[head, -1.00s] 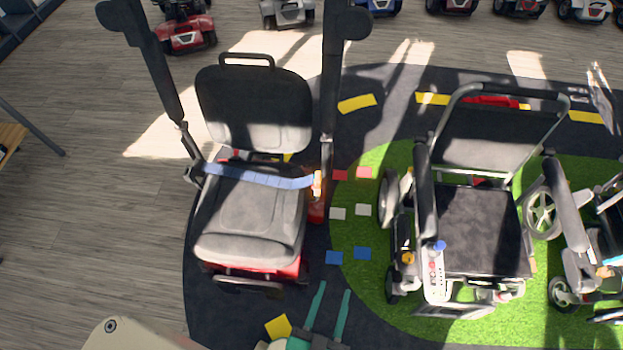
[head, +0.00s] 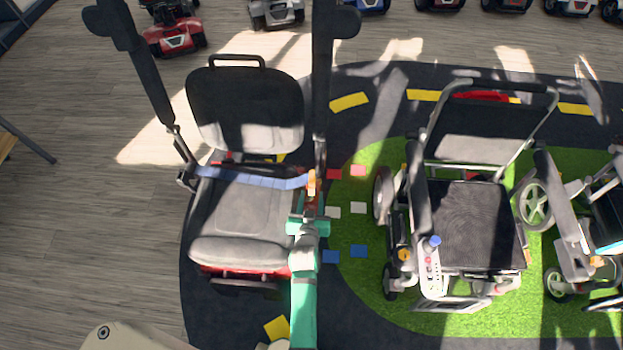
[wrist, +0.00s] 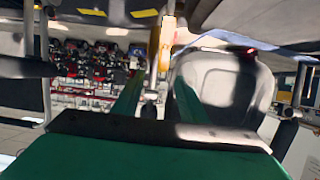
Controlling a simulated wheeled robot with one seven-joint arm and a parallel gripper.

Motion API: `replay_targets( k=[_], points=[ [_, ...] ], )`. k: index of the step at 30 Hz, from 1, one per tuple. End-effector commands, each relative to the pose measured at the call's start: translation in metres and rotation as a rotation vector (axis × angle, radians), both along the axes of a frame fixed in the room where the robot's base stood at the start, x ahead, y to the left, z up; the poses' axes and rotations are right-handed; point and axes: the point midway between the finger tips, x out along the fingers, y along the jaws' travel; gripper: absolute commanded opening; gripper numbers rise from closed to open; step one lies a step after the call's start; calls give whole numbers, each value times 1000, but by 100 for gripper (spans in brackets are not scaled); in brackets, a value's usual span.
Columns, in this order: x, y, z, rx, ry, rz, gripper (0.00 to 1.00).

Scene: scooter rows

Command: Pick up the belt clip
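The belt clip (head: 311,184) is a small orange-yellow piece at the right end of the blue belt (head: 250,178). The belt lies across the seat of the grey and red scooter (head: 240,222). My gripper (head: 309,205) has green fingers and is at the seat's right side, just below the clip in the head view. In the wrist view the gripper (wrist: 160,85) shows its two fingers apart, with the orange clip (wrist: 164,42) upright beyond and between them. Whether a finger touches the clip cannot be told.
The scooter's raised dark armrests (head: 322,80) stand on both sides of the seat, one close to the clip. A wheelchair (head: 475,220) stands to the right on green turf (head: 370,285). Wooden floor (head: 90,220) at left is clear.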

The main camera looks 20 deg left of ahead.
Motion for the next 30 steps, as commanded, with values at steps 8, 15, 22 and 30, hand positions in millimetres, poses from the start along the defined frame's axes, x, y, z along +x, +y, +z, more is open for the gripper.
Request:
replay_targets(
  k=[8,15,22,30],
  points=[
    [31,14,-7,-3,3,6,39],
    [56,22,-19,-2,3,7,39],
    [69,26,-26,-2,4,6,39],
    [99,35,-41,-3,3,5,39]
  ],
)
